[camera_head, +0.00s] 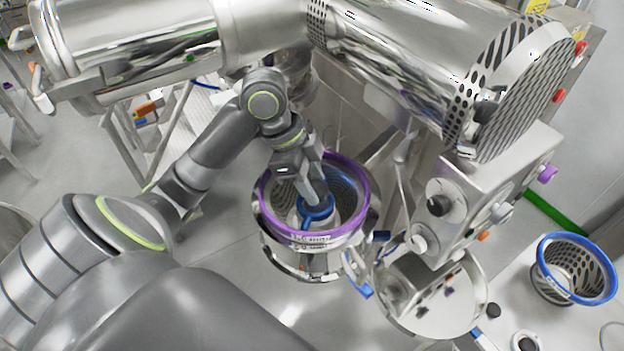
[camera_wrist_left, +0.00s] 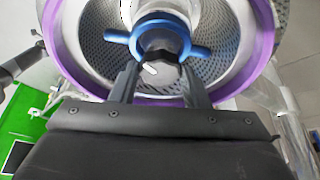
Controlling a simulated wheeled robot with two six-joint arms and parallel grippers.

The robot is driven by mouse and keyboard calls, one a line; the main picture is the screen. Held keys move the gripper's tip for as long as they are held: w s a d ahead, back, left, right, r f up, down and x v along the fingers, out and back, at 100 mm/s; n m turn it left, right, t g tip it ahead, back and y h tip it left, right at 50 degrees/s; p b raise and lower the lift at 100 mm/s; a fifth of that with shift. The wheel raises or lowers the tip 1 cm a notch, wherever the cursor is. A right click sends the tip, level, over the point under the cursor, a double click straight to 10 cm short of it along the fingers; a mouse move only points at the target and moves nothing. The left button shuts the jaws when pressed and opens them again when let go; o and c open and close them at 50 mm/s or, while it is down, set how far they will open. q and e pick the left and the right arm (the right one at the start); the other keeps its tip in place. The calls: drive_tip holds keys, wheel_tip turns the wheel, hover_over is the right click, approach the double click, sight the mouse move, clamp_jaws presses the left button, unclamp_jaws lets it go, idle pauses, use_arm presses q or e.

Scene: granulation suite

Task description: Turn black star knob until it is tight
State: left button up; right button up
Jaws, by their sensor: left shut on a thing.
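The black star knob (camera_wrist_left: 160,68) shows in the left wrist view, with a white mark on its face. It sits at the centre of a blue hub with side arms (camera_wrist_left: 120,37), inside a perforated basket with a purple rim (camera_wrist_left: 65,50). My left gripper (camera_wrist_left: 160,85) is shut on the knob, one finger on each side. In the head view my left gripper (camera_head: 318,200) reaches down into the purple-rimmed basket (camera_head: 365,205), over the blue hub (camera_head: 318,215). The knob is hidden there by the fingers. My right gripper is not in view.
A large steel cylinder (camera_head: 390,60) with a perforated end hangs above and to the right. A control box (camera_head: 475,200) with knobs stands right of the basket.

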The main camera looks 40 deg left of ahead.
use_arm(q)
drive_tip(key=shift+m, duration=0.4)
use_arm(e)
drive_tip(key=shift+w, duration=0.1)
use_arm(q)
drive_tip(key=o, duration=1)
